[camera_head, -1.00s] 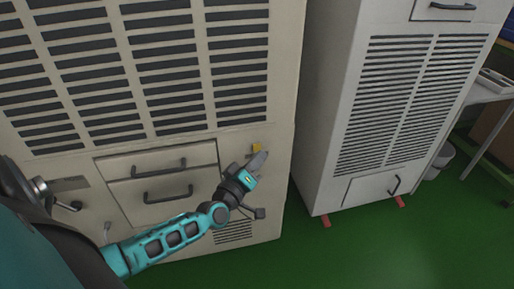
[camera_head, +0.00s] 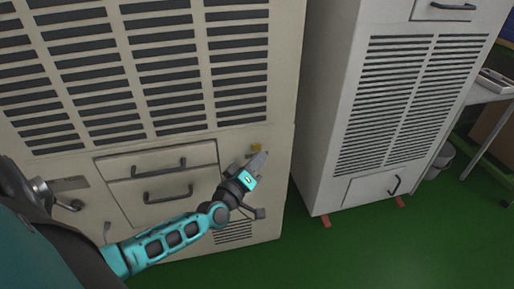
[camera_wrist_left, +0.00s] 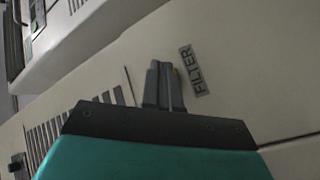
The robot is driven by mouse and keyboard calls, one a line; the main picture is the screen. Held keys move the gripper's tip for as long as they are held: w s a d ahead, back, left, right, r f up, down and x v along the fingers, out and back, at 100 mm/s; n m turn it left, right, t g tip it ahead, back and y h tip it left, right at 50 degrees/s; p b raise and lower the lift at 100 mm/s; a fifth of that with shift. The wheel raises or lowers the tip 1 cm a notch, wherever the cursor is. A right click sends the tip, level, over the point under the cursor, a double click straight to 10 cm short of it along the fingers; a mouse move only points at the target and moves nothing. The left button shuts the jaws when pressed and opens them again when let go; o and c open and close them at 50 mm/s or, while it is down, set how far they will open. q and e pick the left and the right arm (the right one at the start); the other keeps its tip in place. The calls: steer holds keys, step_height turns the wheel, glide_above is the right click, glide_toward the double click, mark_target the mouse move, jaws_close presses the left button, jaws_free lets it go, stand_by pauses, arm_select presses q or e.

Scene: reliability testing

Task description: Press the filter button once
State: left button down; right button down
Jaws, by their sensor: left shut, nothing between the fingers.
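A small dull yellow patch (camera_head: 256,147) is on the beige cabinet front (camera_head: 278,180), near its right edge; I cannot tell whether it is the button or its label. My left gripper (camera_head: 262,156) is shut and empty, with its tips just below and right of this patch. In the left wrist view the shut fingers (camera_wrist_left: 164,68) are beside a label reading FILTER (camera_wrist_left: 193,70). A thin yellowish sliver (camera_wrist_left: 177,71) shows by the right fingertip; the fingers hide most of that spot. I cannot tell whether the tips touch the panel. My right gripper is out of view.
Two drawers with dark handles (camera_head: 168,198) are left of the gripper, below wide vents (camera_head: 150,75). A second grey cabinet (camera_head: 335,115) stands to the right, across a narrow gap. The green floor (camera_head: 400,250) is clear in front of it. A table (camera_head: 488,92) is at far right.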

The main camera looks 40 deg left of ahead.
arm_select(q)
steer(key=shift+w+a, duration=0.1)
steer(key=shift+w+a, duration=0.2)
steer(key=shift+a, duration=0.05)
steer(key=shift+w+a, duration=0.25)
steer(key=shift+a, duration=0.05)
stand_by(1.0)
steer(key=shift+s+d, duration=0.1)
steer(key=shift+d, duration=0.05)
steer(key=shift+s+d, duration=0.45)
steer(key=shift+p, duration=0.3)
steer(key=s+d+p, duration=0.2)
steer(key=s+d, duration=0.1)
steer(key=d, duration=0.1)
steer(key=shift+s, duration=0.15)
